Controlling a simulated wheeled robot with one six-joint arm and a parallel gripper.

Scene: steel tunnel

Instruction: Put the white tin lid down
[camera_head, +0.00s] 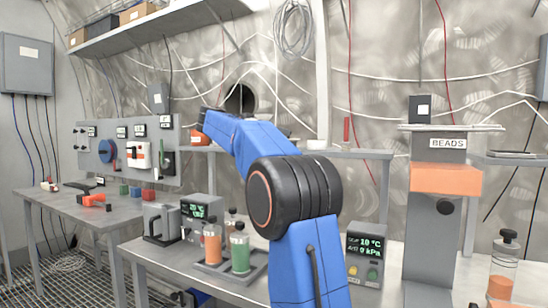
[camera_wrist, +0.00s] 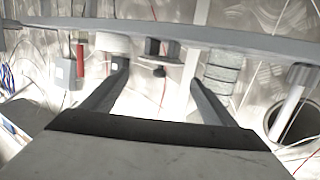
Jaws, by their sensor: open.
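My gripper (camera_wrist: 158,74) is open, its two dark fingers spread with nothing held between them. The wrist view appears upside down, with the wall shelf across its top. A low white round piece (camera_head: 317,144), which looks like the white tin lid, rests on the shelf just right of my arm in the head view. It seems to be the pale round thing (camera_wrist: 113,43) by the left fingertip in the wrist view. I cannot tell whether it is a lid alone or a lidded tin. My arm hides part of the shelf in the head view.
The shelf (camera_head: 365,153) also holds a red cylinder (camera_head: 346,130). A banded pale cylinder (camera_wrist: 222,68) is near the right finger. A round wall opening (camera_head: 240,98) lies behind my arm. Below, the bench carries a tray (camera_head: 212,269) with bottles and a readout box (camera_head: 366,252).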

